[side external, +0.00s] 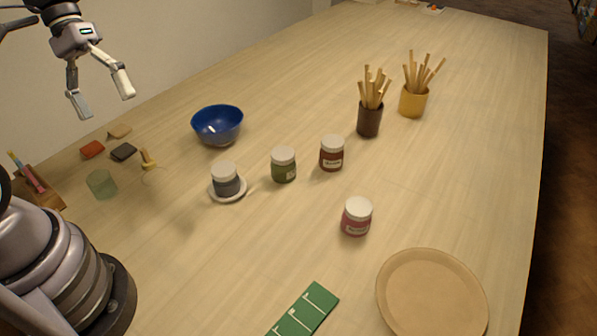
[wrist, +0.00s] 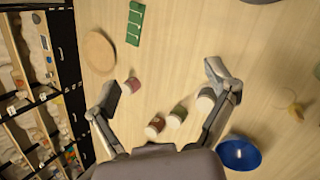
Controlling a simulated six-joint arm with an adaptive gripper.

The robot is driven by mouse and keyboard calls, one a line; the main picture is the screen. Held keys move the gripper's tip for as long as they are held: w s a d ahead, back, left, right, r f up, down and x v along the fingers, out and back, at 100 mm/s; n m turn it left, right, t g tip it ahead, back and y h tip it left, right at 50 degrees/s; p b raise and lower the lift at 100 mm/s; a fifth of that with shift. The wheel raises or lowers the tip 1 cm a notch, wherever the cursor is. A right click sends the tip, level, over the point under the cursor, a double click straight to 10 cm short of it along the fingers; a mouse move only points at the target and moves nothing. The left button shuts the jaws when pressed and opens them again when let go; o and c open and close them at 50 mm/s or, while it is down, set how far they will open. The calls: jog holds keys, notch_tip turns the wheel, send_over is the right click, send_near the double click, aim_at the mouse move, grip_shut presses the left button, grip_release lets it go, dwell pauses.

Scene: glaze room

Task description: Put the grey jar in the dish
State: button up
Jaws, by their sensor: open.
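The grey jar (side external: 227,186) has a white lid and stands upright on a small white saucer (side external: 229,199), left of the middle of the table. In the wrist view the white lid of the grey jar (wrist: 205,101) shows beside the right finger, which hides part of it. A wide, shallow tan dish (side external: 432,296) lies empty at the front right; it also shows at upper left in the wrist view (wrist: 99,53). My gripper (side external: 102,97) is open and empty, high above the table at upper left, apart from the jar. Its spread fingers show in the wrist view (wrist: 163,83).
Green (side external: 284,165), brown-red (side external: 332,154) and pink (side external: 356,217) jars stand right of the grey jar. A blue bowl (side external: 217,126) is behind it. Two stick-filled cups (side external: 369,118) (side external: 414,100) stand farther back. A green card (side external: 304,311) lies left of the tan dish.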

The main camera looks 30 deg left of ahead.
jog(key=s+a+r+m+t+y, duration=0.4)
jog(key=a+r+t+y, duration=0.1)
jog(key=r+t, duration=0.1)
jog(key=shift+r+t+y, duration=0.3)
jog(key=shift+r+t, duration=0.1)
jog(key=shift+t, duration=0.1)
